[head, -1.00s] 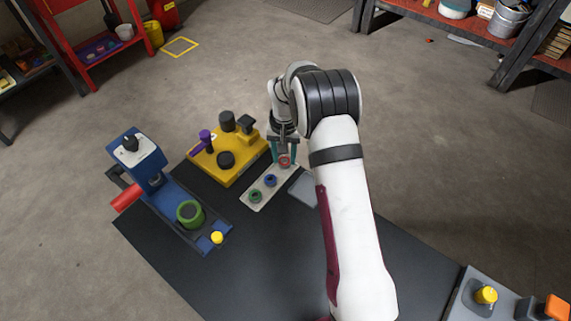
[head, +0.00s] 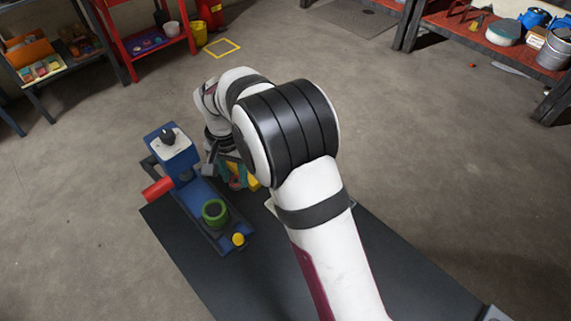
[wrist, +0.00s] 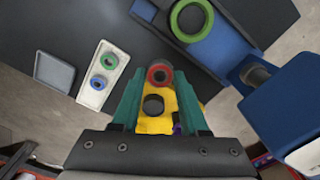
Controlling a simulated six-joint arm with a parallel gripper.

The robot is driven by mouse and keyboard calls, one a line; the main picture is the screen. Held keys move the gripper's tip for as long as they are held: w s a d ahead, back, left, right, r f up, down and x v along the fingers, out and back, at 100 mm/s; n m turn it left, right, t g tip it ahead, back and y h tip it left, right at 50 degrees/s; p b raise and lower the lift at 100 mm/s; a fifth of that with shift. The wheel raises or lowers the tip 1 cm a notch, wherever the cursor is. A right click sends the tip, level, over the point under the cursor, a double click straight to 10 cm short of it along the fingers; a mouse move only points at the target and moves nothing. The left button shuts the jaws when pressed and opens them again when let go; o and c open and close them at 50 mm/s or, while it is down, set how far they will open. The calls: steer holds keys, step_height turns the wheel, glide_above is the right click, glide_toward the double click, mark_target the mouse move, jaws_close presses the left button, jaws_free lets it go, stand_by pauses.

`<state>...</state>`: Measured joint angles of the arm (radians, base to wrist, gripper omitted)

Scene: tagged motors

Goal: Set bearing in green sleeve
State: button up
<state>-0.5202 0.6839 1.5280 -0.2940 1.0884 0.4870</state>
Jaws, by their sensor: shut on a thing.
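My gripper (wrist: 160,82) has teal fingers, shut on a red ring-shaped bearing (wrist: 159,74) with a dark centre. The bearing also shows in the head view (head: 236,184), partly hidden by the fingers. The green sleeve (head: 215,212) stands upright on the base of the blue press, and its open top shows in the wrist view (wrist: 191,20). The held bearing is apart from the sleeve, on the press-head side of it and to the right of the press in the head view.
The blue press (head: 174,150) has a red handle (head: 158,189) and a yellow button (head: 238,239). A pale tray (wrist: 91,98) holds a green bearing (wrist: 109,61) and a blue bearing (wrist: 98,83). A grey plate (wrist: 54,72) lies beside it. A yellow fixture (wrist: 150,125) lies below my gripper.

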steer(key=s+a, duration=0.1)
steer(key=s+a+r, duration=0.1)
steer(key=s+a, duration=0.1)
steer(key=s+a+r, duration=0.1)
steer(key=s+a, duration=0.1)
steer(key=shift+s+a+r, duration=0.1)
steer(key=shift+a, duration=0.1)
steer(key=shift+f, duration=1.85)
steer(key=shift+f, duration=0.4)
steer(key=shift+f, duration=0.2)
steer(key=shift+f, duration=0.2)
stand_by(0.3)
steer(key=o, duration=1.2)
